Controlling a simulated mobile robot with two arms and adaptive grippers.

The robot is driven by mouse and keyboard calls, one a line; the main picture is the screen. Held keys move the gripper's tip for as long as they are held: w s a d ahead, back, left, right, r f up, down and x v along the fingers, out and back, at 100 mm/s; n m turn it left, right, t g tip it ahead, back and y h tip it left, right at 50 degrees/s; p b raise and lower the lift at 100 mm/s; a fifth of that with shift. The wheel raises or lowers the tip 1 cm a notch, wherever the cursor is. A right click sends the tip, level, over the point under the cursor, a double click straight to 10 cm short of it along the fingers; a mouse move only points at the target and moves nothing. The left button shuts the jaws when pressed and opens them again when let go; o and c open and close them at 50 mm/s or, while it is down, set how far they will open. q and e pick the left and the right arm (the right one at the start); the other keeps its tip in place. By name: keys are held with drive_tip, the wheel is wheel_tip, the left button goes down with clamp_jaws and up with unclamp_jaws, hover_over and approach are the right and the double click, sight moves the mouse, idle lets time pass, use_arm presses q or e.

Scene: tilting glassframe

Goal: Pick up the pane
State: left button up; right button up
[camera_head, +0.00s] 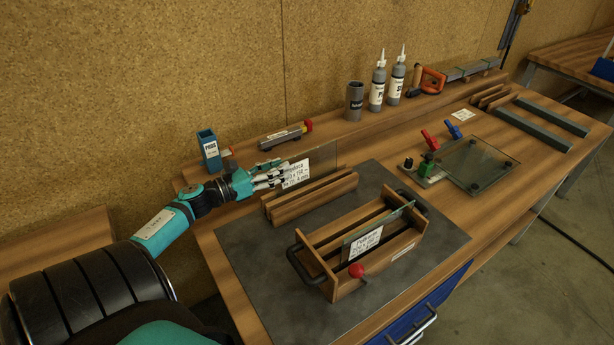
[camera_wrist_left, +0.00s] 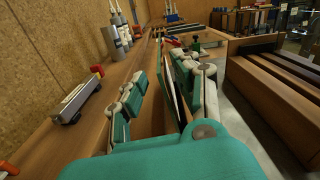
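A glass pane (camera_head: 325,160) with a white label (camera_head: 296,174) stands upright in a slotted wooden rack (camera_head: 312,198) at the back of the dark mat. My left gripper (camera_head: 272,177) is at the pane's left end. In the left wrist view the pane (camera_wrist_left: 174,88) shows edge-on between the fingers (camera_wrist_left: 165,95). It is close to the right-hand fingers, with a clear gap to the left-hand ones. Contact on the right-hand side cannot be told. A second labelled pane (camera_head: 366,242) stands in a wooden carrier (camera_head: 330,240) with black handles. My right gripper is out of view.
The dark mat (camera_head: 250,265) has bare room left of the carrier. A blue box (camera_head: 209,150) and a grey tool with a red end (camera_head: 286,135) lie behind my gripper. A cup (camera_head: 355,101) and two bottles (camera_head: 378,85) stand on the back ledge. A clamp fixture with glass (camera_head: 470,165) is at right.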

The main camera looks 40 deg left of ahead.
sight(298, 166)
use_arm(q)
drive_tip(key=shift+w+d, duration=0.25)
drive_tip(key=shift+w, duration=0.25)
drive_tip(key=x, duration=0.3)
drive_tip(key=b+x, duration=0.1)
drive_tip(key=shift+w+d+f, duration=0.15)
drive_tip(key=shift+w+f, duration=0.1)
drive_tip(key=shift+f, duration=0.05)
drive_tip(key=shift+w+d, duration=0.1)
drive_tip(key=shift+w, duration=0.15)
clamp_jaws()
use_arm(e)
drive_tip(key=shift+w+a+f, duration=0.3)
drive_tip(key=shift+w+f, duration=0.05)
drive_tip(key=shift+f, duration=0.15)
use_arm(q)
drive_tip(key=shift+r, duration=0.1)
